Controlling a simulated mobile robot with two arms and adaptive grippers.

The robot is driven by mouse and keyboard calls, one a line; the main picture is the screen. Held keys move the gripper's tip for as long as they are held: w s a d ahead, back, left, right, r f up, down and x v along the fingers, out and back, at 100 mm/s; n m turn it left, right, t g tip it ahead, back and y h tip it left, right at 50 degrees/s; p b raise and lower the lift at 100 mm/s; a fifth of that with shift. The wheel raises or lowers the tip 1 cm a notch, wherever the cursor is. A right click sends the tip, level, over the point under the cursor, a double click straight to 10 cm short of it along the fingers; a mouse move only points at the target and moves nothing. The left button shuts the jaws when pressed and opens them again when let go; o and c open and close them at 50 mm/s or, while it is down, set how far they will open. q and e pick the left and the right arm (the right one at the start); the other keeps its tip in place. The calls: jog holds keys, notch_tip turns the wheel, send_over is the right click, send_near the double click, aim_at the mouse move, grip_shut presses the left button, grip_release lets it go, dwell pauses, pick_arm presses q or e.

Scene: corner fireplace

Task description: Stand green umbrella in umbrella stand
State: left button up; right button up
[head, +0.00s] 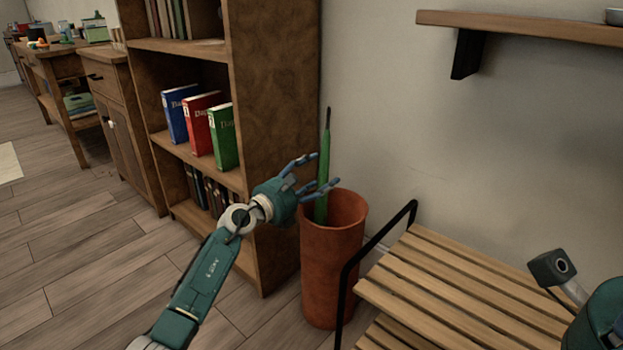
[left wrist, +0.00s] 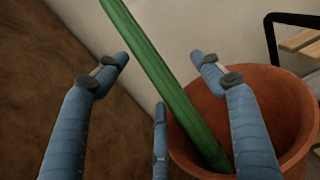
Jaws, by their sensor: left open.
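The green umbrella (head: 323,165) stands in the terracotta umbrella stand (head: 331,260), its dark tip pointing up. In the left wrist view the umbrella (left wrist: 165,80) leans across the picture and its lower end is inside the stand (left wrist: 282,110), by the rim on the left side. My left gripper (head: 322,172) is at the umbrella just above the stand's rim. In the left wrist view the left gripper's fingers (left wrist: 165,75) are spread apart on both sides of the umbrella, with gaps between. My right gripper is not in view.
A wooden bookcase (head: 270,100) with books stands left of the stand. A slatted wooden bench (head: 455,290) with a black frame is close on the right. A wall shelf (head: 520,27) is above. Open floor (head: 75,250) lies at the left.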

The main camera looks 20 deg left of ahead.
pick_arm(q)
jog(key=v, duration=1.2)
jog(key=shift+r, duration=0.25)
jog(key=shift+w, duration=0.1)
